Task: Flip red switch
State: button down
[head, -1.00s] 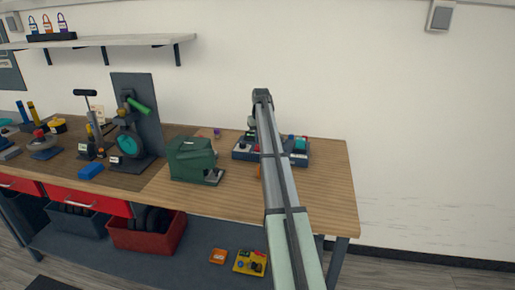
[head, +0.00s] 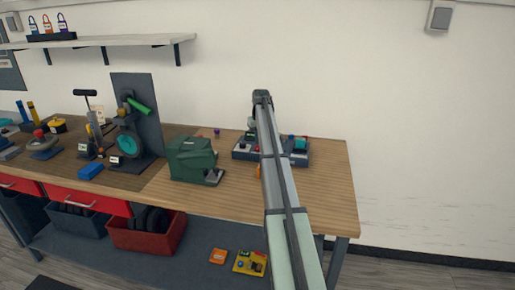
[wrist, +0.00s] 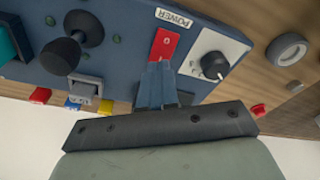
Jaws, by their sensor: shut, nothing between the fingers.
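The red switch (wrist: 164,43) is a small rocker with a white mark. It sits on a blue control panel (wrist: 125,58) below a white POWER label (wrist: 174,18) in the wrist view. My gripper (wrist: 158,68) is shut and empty. Its fingertips are at the switch's lower edge and overlap it in the picture; I cannot tell whether they touch. In the head view the panel (head: 242,155) lies at the back right of the bench, partly behind my arm, and the switch cannot be made out there.
A black-pointer knob (wrist: 214,65) is just right of the switch. A black joystick (wrist: 62,55) and a grey-white block (wrist: 85,86) are to the left. In the head view a green machine (head: 192,159) stands left of the panel. The bench's front right (head: 335,200) is clear.

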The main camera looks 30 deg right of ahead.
jog(key=shift+f, duration=0.7)
dwell(0.5)
jog(key=shift+r, duration=3.55)
